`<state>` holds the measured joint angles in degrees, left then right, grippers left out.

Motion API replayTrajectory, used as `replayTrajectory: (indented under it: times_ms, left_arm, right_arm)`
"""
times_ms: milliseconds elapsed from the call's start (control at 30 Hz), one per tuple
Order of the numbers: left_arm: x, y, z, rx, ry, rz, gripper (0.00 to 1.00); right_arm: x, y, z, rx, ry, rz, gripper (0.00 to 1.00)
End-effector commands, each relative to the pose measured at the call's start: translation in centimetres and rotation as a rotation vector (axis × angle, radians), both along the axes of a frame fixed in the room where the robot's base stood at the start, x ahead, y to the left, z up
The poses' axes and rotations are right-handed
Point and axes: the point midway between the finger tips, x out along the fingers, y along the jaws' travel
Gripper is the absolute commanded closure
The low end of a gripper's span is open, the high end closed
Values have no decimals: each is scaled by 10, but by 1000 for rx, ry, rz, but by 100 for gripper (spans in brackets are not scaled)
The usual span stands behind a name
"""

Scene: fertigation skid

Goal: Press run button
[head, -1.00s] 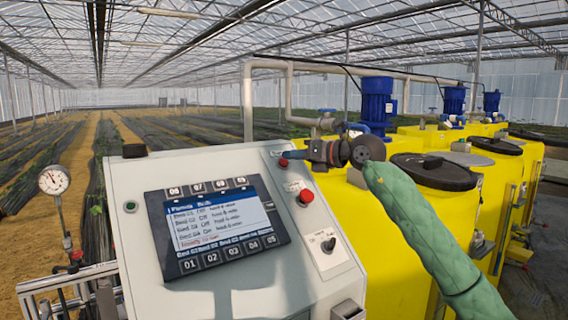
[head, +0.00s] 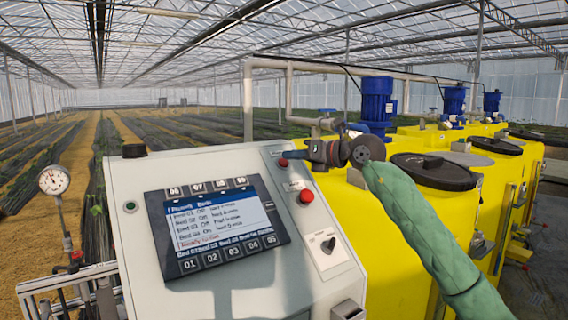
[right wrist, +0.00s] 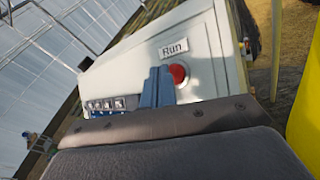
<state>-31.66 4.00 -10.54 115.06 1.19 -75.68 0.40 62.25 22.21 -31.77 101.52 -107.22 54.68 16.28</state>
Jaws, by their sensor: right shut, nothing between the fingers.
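The run button is a small red button (head: 283,162) near the top right of the grey sloping panel. It also shows in the right wrist view (right wrist: 178,73), under a white "Run" label (right wrist: 173,49). My right gripper (head: 294,155) is at the panel's upper right edge, just right of the button in the head view. Its blue fingers (right wrist: 157,84) are shut together, empty, and point at the panel. In the wrist view their tips overlap the button's left edge; I cannot tell whether they touch it. My left gripper is not in view.
A larger red button (head: 306,196) sits below the run button, above a black rotary switch (head: 328,244). A lit screen (head: 218,222) with keys fills the panel's middle. Yellow tanks (head: 400,240) with blue motors stand right. A pressure gauge (head: 54,180) stands left.

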Motion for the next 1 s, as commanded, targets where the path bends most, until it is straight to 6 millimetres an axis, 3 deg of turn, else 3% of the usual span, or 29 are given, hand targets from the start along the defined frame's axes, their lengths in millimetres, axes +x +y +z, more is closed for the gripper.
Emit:
replayTrajectory:
  times_ms: [1000]
  left_arm:
    - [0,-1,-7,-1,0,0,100]
  right_arm:
    - [5,4,-7,0,0,0,100]
